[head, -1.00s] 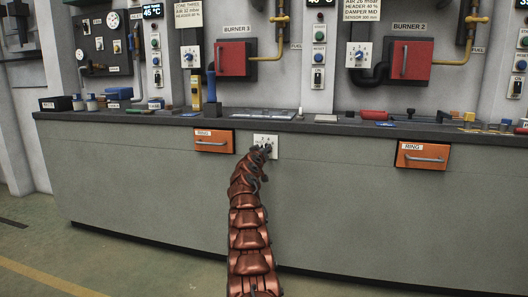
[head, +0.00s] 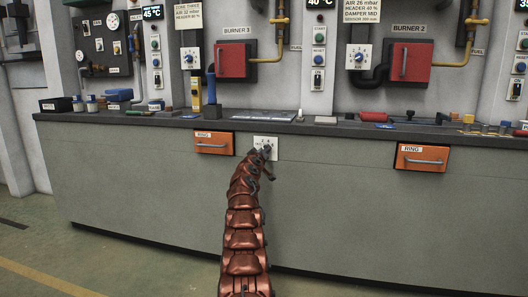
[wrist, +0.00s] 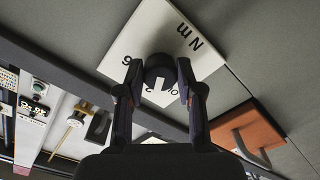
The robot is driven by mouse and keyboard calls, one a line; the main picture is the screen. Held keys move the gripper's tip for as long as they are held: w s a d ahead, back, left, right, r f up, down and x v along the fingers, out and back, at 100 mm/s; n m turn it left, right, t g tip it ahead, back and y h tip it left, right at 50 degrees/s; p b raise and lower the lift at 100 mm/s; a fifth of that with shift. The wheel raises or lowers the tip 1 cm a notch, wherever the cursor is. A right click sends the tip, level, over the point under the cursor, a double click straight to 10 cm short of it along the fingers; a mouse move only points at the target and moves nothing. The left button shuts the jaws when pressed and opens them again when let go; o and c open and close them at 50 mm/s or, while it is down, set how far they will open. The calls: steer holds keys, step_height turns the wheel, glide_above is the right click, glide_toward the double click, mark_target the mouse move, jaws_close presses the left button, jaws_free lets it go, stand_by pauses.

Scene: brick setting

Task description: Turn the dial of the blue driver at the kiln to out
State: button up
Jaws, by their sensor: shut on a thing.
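A white dial plate (head: 262,142) is fixed to the front of the grey bench, just below its top edge. My gripper (head: 266,151) is at this plate. In the wrist view the plate (wrist: 205,38) bears several black characters around a dark round knob (wrist: 158,66). My gripper (wrist: 160,85) has one finger on each side of the knob and is shut on it. A white pointer mark on the knob points toward the bottom of the wrist picture. A blue upright tool (head: 211,84), perhaps the blue driver, stands on the bench top to the left.
Orange drawers with handles flank the plate on the left (head: 214,142) and right (head: 422,157). Red burner boxes hang on the wall behind. The floor left of my arm is clear.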

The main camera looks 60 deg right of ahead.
steer(key=shift+r+n+p, duration=0.2)
steer(key=shift+n+p, duration=2)
steer(key=shift+n, duration=0.8)
steer(key=shift+f, duration=0.1)
steer(key=o, duration=1.2)
steer(key=shift+c, duration=0.2)
steer(key=shift+a, duration=0.25)
steer(key=v, duration=0.7)
steer(key=shift+s, duration=0.15)
